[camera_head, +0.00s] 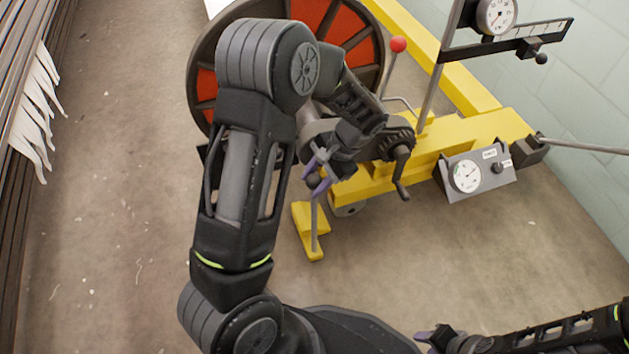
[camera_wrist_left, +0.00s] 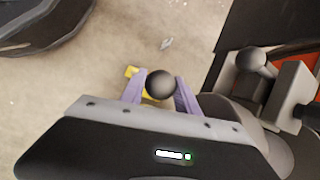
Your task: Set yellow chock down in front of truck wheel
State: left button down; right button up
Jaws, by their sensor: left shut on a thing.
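The yellow chock (camera_head: 303,219) has an upright grey rod topped by a dark ball knob (camera_head: 313,180). It is at the floor beside the small truck wheel (camera_head: 350,210), with a small gap in the picture; I cannot tell whether it touches the floor. My left gripper (camera_head: 317,168) is shut on the ball knob. In the left wrist view, the knob (camera_wrist_left: 161,84) sits between the purple fingers and part of the chock (camera_wrist_left: 131,71) shows behind. My right gripper (camera_head: 432,338) is at the bottom edge; its finger gap is unclear.
The yellow truck frame (camera_head: 480,140) carries a large orange-and-dark reel (camera_head: 355,35), a crank (camera_head: 401,170), a red-knobbed lever (camera_head: 397,45) and a gauge box (camera_head: 475,172). White strands (camera_head: 38,110) hang at the left. The concrete floor in front is clear.

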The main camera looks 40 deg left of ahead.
pick_arm(q)
jog(key=c, duration=0.9)
grip_release()
jog(key=p+v, duration=0.4)
jog(key=v, duration=0.8)
jog(key=shift+p, duration=0.3)
